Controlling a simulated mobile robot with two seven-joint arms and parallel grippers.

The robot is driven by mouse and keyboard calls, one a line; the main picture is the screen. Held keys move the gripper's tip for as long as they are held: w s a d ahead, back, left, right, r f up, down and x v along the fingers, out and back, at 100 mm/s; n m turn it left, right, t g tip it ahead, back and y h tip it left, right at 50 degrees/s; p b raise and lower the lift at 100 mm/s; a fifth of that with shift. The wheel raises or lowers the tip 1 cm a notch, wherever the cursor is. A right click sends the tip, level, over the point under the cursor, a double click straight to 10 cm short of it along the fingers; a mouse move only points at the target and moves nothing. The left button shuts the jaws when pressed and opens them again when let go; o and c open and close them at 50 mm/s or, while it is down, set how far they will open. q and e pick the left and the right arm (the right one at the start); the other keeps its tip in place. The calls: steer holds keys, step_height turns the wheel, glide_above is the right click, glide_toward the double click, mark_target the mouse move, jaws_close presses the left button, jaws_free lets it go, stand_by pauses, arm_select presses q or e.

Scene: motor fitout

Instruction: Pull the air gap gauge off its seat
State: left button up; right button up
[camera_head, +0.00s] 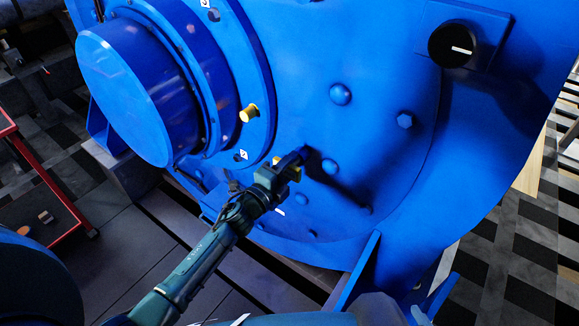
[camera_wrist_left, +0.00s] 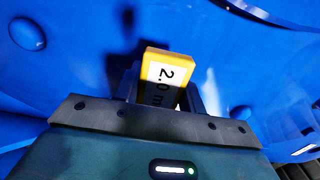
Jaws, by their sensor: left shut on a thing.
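The air gap gauge is a small yellow block with a white label reading "2.0 m" in the left wrist view (camera_wrist_left: 165,75). My left gripper (camera_head: 288,165) is shut on it, in front of the lower part of the big blue motor end face (camera_head: 345,150). In the head view only a bit of yellow (camera_head: 293,174) shows at the jaws. My right gripper is not in view.
A round blue hub (camera_head: 125,95) juts out at the left, with a yellow plug (camera_head: 249,113) on its flange. Blue bolt heads (camera_head: 405,120) and a black knob (camera_head: 452,44) stick out of the face. A red-framed cart (camera_head: 60,230) stands at the left.

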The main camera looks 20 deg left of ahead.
arm_select(q)
jaws_close()
steer(key=shift+p+v, duration=0.7)
steer(key=shift+v, duration=2.25)
steer(key=shift+s, duration=0.1)
steer(key=p+v, duration=0.1)
steer(key=v, duration=2.1)
steer(key=shift+r, duration=0.15)
